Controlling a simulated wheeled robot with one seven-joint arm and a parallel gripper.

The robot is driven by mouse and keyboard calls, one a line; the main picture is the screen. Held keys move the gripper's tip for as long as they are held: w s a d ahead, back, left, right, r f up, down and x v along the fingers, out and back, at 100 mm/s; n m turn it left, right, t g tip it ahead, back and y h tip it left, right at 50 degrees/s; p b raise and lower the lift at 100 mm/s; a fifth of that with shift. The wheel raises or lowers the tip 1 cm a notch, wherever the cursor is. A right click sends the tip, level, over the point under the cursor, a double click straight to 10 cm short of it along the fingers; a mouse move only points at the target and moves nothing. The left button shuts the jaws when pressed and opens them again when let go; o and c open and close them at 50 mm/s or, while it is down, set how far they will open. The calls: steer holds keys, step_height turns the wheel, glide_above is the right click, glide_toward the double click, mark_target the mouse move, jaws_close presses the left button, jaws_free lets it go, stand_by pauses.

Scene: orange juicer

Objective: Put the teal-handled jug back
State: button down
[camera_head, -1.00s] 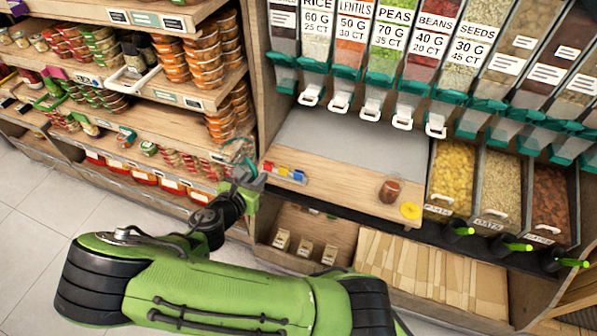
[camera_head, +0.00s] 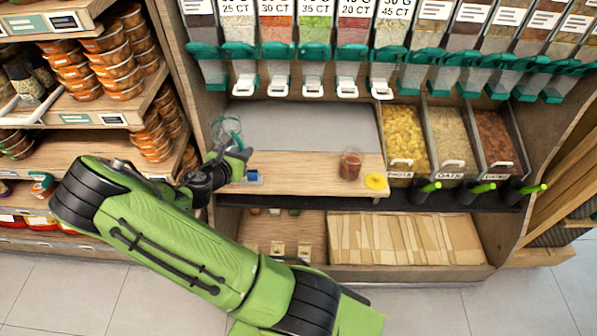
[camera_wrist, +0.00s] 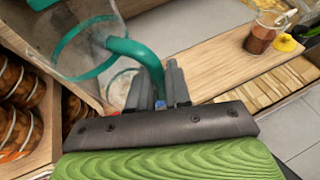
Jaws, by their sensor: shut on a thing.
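My gripper (camera_wrist: 167,88) is shut on the teal handle of a clear jug (camera_wrist: 82,60). The jug has teal bands and looks tilted in the wrist view. In the head view the jug (camera_head: 228,128) is held at the left end of the wooden counter (camera_head: 285,178), near the side post. My gripper (camera_head: 238,160) is in front of it there and hides part of it. The jug looks empty. I cannot tell whether it touches the counter or the post.
Dispensers with white levers (camera_head: 313,88) hang above the grey surface (camera_head: 300,125). Shelves of stacked tubs (camera_head: 105,65) are close on the left. The counter's middle is clear.

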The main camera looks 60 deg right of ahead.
steer(key=s+d+f+m+g+b, duration=0.2)
steer(key=s+d+f+b, duration=0.1)
steer(key=s+d, duration=0.45)
steer(key=s+d+f+m+g+b, duration=0.2)
steer(key=s+d, duration=0.4)
steer(key=d, duration=0.2)
steer(key=f+b, duration=0.2)
steer(key=f, duration=0.2)
steer(key=f+b, duration=0.2)
steer(key=f, duration=0.3)
steer(key=shift+s+a+f, duration=0.1)
steer(key=shift+s+f, duration=0.1)
steer(key=shift+f, duration=0.25)
steer(key=shift+r, duration=0.15)
steer(key=c, duration=1.1)
jaws_free()
steer(key=shift+o, duration=0.2)
